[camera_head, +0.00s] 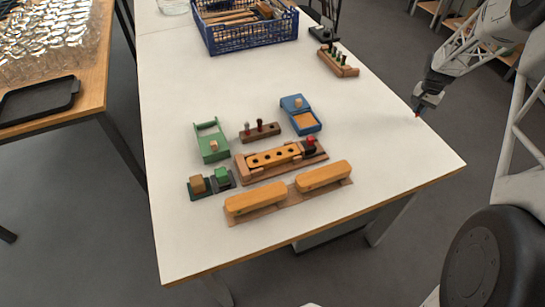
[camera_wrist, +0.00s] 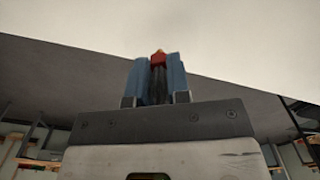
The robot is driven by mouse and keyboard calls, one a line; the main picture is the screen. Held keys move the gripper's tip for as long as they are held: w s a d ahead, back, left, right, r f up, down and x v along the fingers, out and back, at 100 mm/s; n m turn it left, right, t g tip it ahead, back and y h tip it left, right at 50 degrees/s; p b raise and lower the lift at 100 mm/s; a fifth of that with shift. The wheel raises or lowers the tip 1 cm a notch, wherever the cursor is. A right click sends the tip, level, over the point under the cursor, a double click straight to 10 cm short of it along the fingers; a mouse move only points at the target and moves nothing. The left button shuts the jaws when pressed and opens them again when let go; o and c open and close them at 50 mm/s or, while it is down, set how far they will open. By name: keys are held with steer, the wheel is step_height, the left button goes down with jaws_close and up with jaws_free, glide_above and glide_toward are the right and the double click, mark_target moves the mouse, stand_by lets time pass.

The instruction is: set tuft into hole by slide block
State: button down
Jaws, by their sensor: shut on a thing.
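My gripper (camera_head: 418,108) is off the right edge of the white table, far from the blocks. A yellow block with several dark holes (camera_head: 275,156) lies in a wooden holder (camera_head: 244,169) at the table's middle. A dark piece with a red top (camera_head: 310,145) stands at the holder's right end. Which piece is the slide block I cannot tell.
A brown rack with pegs (camera_head: 261,132), a green tray (camera_head: 211,139) and a blue box (camera_head: 300,114) stand behind the holder. Another rack (camera_head: 338,63) and a blue crate (camera_head: 250,38) are farther back. The table's right side is clear.

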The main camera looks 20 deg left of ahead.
mark_target(273, 158)
stand_by(0.4)
steer(key=s+a+r, duration=0.1)
steer(key=s+a, duration=0.1)
steer(key=a, duration=0.2)
steer(key=s+a+r, duration=0.1)
steer(key=s+a, duration=0.1)
steer(key=a, duration=0.2)
steer(key=s+a+r, duration=0.1)
steer(key=s+a, duration=0.1)
steer(key=a, duration=0.2)
steer(key=shift+a, duration=0.1)
steer(key=s+a+r, duration=0.3)
steer(key=s+a, duration=1)
steer(key=s, duration=0.2)
steer(key=s+a+r, duration=0.4)
steer(key=s+a, duration=0.8)
steer(key=s, duration=0.3)
steer(key=shift+s+a, duration=0.4)
steer(key=shift+f, duration=0.2)
steer(key=shift+f, duration=3.3)
steer(key=shift+f, duration=0.65)
